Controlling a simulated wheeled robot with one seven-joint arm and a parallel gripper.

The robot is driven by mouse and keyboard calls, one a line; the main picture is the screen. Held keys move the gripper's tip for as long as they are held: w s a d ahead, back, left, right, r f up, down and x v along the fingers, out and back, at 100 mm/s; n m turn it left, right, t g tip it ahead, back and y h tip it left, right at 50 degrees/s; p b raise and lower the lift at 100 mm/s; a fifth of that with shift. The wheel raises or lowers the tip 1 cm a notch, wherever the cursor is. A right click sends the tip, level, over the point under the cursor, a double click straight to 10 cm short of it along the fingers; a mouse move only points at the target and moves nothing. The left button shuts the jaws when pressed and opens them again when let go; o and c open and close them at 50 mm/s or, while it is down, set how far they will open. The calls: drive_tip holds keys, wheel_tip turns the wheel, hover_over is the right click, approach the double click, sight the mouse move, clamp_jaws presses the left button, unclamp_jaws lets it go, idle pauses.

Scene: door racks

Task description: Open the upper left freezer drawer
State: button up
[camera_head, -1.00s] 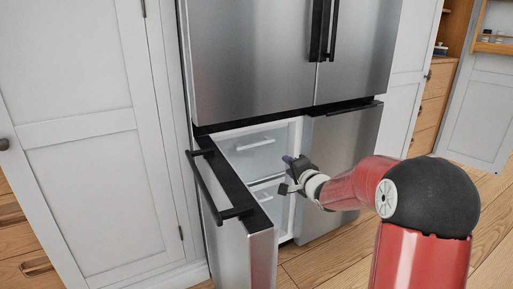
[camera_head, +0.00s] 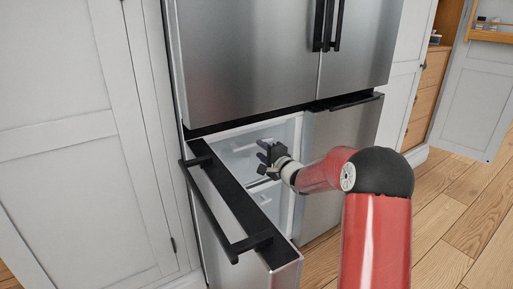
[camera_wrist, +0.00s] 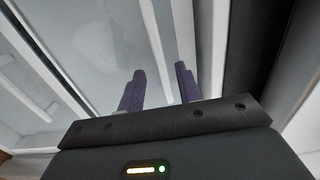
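The lower left freezer door (camera_head: 212,205) stands open, its black bar handle (camera_head: 222,222) toward me. Inside is the pale, translucent upper drawer (camera_head: 235,158), with a light bar handle partly hidden behind my gripper. The drawer appears pushed in. A lower drawer shows below it, partly covered. My gripper (camera_head: 264,151) is inside the opening, in front of the upper drawer's right part. In the wrist view, its two purple fingers (camera_wrist: 160,84) are apart with nothing between them. Pale drawer panels (camera_wrist: 85,45) lie beyond them. I cannot tell whether the fingers touch the drawer.
Closed upper fridge doors (camera_head: 245,65) are above the opening. White cabinet panels (camera_head: 60,160) stand at the left. Wooden floor (camera_head: 455,215) is clear at the right.

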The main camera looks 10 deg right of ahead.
sight(255, 145)
drive_tip(key=shift+x, duration=1.65)
drive_tip(key=shift+c, duration=0.3)
clamp_jaws()
